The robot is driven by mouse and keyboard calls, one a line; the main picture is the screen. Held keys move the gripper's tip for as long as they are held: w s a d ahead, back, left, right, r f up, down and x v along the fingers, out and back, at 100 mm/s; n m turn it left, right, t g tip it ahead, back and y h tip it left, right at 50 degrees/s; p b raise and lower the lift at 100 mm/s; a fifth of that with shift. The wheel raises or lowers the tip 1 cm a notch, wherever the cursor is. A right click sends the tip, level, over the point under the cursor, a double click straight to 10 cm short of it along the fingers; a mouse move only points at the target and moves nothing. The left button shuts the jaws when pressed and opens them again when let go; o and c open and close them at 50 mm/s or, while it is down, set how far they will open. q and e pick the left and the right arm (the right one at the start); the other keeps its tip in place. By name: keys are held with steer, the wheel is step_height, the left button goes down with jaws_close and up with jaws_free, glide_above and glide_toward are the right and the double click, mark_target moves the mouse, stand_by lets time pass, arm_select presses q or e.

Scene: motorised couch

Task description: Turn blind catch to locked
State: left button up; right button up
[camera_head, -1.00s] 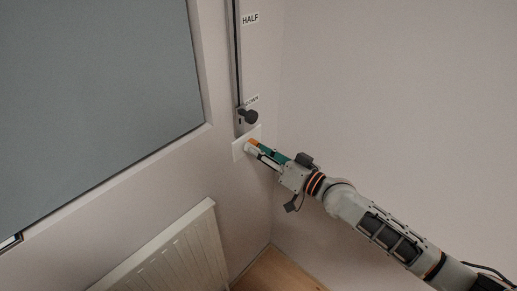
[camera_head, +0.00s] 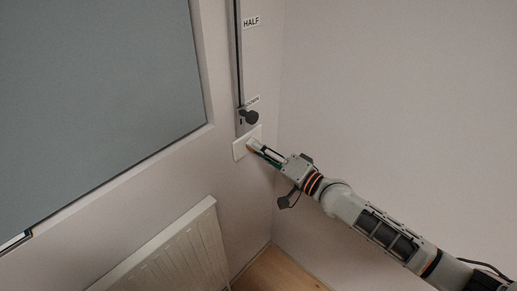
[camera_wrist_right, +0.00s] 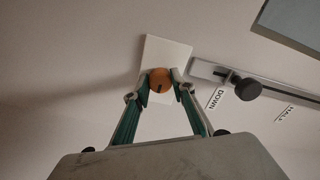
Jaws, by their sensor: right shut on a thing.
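The blind catch is a round orange knob (camera_wrist_right: 160,76) with a dark mark on it. It sits on a white wall plate (camera_wrist_right: 163,52), which also shows in the head view (camera_head: 240,149) just below the blind's rail. My right gripper (camera_head: 254,146) reaches the plate from the lower right. In the right wrist view my right gripper (camera_wrist_right: 160,85) has its two fingers on either side of the knob, shut on it. In the head view the fingers hide the knob. I cannot read whether the catch stands at locked. My left gripper is not in view.
A vertical rail (camera_head: 239,55) with a dark knob (camera_head: 250,117) at its lower end, by the DOWN label, is close above the gripper. A grey blind (camera_head: 95,95) covers the window at left. A white radiator (camera_head: 175,255) stands below. The right wall is bare.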

steer(key=shift+r, duration=0.1)
stand_by(0.3)
steer(key=o, duration=1.1)
steer(key=v, duration=1.2)
